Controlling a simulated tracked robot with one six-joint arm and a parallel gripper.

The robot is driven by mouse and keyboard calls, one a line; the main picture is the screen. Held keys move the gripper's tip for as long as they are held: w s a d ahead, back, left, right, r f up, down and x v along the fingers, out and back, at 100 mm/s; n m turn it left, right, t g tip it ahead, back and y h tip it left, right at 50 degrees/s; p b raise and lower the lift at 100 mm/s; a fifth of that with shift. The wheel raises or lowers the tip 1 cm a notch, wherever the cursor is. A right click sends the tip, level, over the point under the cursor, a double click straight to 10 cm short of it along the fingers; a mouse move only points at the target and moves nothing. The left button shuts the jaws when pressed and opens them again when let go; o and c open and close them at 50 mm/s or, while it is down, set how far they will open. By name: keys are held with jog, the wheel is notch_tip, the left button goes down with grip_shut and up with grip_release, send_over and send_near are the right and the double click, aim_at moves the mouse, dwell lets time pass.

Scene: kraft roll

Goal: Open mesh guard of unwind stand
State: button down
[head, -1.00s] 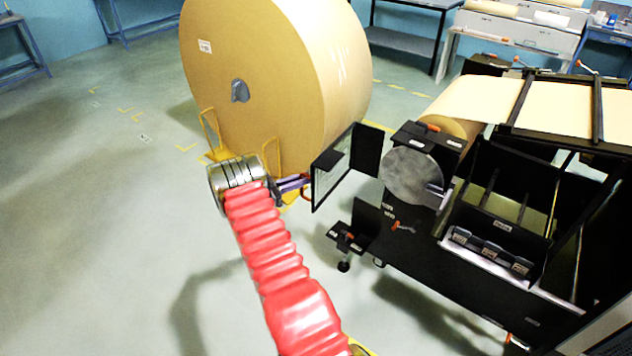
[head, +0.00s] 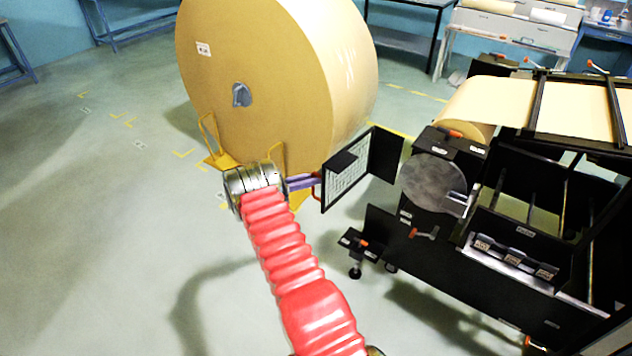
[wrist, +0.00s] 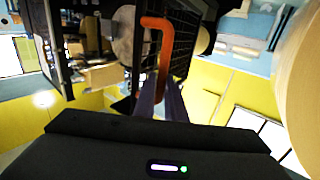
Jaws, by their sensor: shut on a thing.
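The mesh guard (head: 347,174) is a black-framed panel with pale mesh, joined to a dark side panel (head: 385,155). It stands out to the left of the black unwind stand (head: 450,240), with a gap between its mesh panel and the stand's grey roll end (head: 432,184). My gripper (head: 312,181) is at the guard's left edge, its purple fingers shut on the orange handle (head: 317,190). In the wrist view, the handle (wrist: 158,32) rises between the fingers (wrist: 160,100), with dark mesh (wrist: 182,45) behind it. The lower handle is partly hidden.
A huge kraft roll (head: 250,60) stands close behind my gripper, with yellow brackets (head: 215,150) at its foot. An orange-handled black bracket (head: 360,243) juts from the stand below the guard. Open floor (head: 90,240) lies to the left.

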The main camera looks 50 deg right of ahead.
jog(key=shift+f, duration=0.1)
jog(key=c, duration=1.8)
grip_release()
jog(key=shift+s+d, duration=0.2)
jog(key=v, duration=1.4)
jog(key=shift+d, duration=0.1)
